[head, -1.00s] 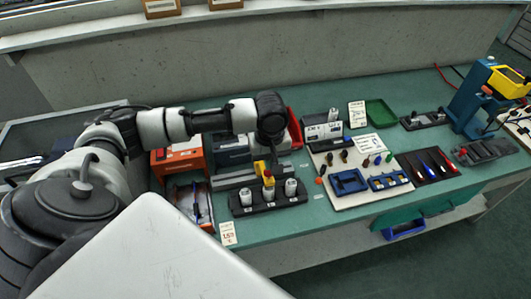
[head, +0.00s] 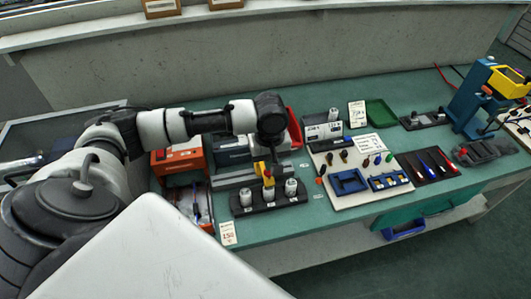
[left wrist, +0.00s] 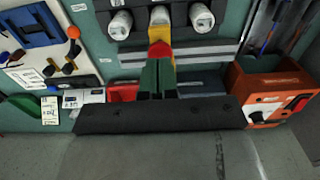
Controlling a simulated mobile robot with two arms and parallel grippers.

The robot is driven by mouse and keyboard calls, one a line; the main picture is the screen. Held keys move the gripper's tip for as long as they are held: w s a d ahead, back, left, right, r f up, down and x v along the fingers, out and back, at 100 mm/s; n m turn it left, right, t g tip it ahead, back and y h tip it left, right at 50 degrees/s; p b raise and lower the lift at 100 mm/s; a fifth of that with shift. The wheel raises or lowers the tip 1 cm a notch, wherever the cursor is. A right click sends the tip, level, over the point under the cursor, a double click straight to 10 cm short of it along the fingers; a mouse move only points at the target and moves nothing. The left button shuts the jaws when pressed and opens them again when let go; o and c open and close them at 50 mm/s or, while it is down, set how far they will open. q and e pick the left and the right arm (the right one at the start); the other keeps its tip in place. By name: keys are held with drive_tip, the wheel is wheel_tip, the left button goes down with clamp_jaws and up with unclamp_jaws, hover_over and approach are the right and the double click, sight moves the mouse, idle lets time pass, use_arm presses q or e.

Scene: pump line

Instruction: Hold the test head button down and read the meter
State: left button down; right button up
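A black rack (head: 246,209) at the bench's front holds three pale cylinders. The middle one carries a yellow test head with a red button (head: 268,180); in the left wrist view the red button (left wrist: 160,49) lies at my fingertips. My left gripper (head: 261,168) points down at it from behind. Its green fingers (left wrist: 157,72) lie close together, with no clear gap; their exact contact with the button is hard to make out. A grey box with a pale display (head: 324,131), seemingly the meter, stands right of the rack; its digits are too small to read. My right gripper is out of view.
An orange box with a knob (head: 178,160) stands left of the rack. A white board with blue trays (head: 335,199) lies to the right, then a dark tray of screwdrivers (head: 413,182). A blue post (head: 467,110) stands farther right. A price-like card (head: 228,234) is at the front edge.

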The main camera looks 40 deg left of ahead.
use_arm(q)
drive_tip(key=shift+f, duration=1.45)
drive_tip(key=shift+s+f+p, duration=0.1)
drive_tip(key=shift+f+p, duration=0.05)
drive_tip(key=shift+p, duration=0.35)
idle(1.5)
wheel_tip(320, 180, up, 7)
drive_tip(key=p, duration=0.9)
drive_tip(key=shift+p, duration=0.3)
idle(0.5)
